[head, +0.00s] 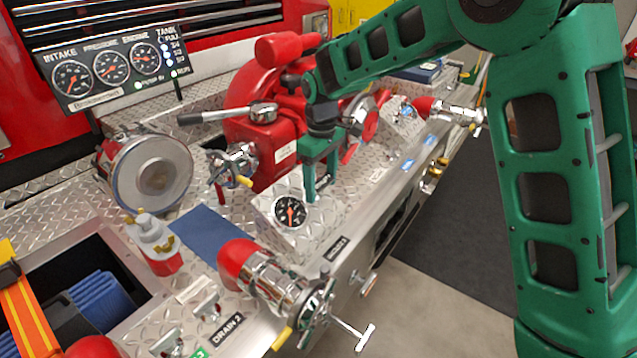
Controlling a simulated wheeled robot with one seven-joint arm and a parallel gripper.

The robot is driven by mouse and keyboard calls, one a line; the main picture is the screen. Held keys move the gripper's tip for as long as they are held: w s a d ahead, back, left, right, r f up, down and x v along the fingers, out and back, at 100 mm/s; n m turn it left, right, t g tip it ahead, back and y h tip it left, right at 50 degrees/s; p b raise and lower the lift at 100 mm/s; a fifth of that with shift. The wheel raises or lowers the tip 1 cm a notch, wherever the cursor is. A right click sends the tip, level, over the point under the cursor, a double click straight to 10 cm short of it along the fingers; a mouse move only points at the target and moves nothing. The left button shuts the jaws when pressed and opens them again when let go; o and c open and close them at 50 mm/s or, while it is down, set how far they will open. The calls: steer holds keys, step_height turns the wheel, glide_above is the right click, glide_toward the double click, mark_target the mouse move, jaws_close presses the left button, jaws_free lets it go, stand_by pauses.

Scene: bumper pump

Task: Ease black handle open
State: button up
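The black handle (190,119) is the dark grip at the left end of a silver lever. The lever runs left from a chrome pivot (263,112) on the red pump body (245,138). My gripper (320,186) is green and points down in front of the pump, to the right of the lever and behind the small gauge. Its two fingers look apart, with nothing visible between them. It is clear of the black handle. My arm hides part of the pump's right side.
A round pressure gauge (290,211) stands just below my gripper. Chrome valves with red caps (238,257) stand at the front and right. A gauge panel (118,68) stands behind.

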mark_target(326, 183)
steer(key=shift+w+d, duration=0.1)
steer(key=c, duration=0.5)
steer(key=shift+s+d+r, duration=0.2)
steer(key=shift+d+r, duration=0.1)
steer(key=shift+r, duration=0.3)
steer(key=shift+s+d+r, duration=0.15)
steer(key=shift+d+r, duration=0.15)
steer(key=shift+r, duration=0.3)
steer(key=o, duration=1.5)
steer(key=shift+o, duration=0.2)
steer(key=shift+a, duration=0.1)
step_height(326, 183, up, 11)
steer(key=shift+f, duration=0.2)
stand_by(0.9)
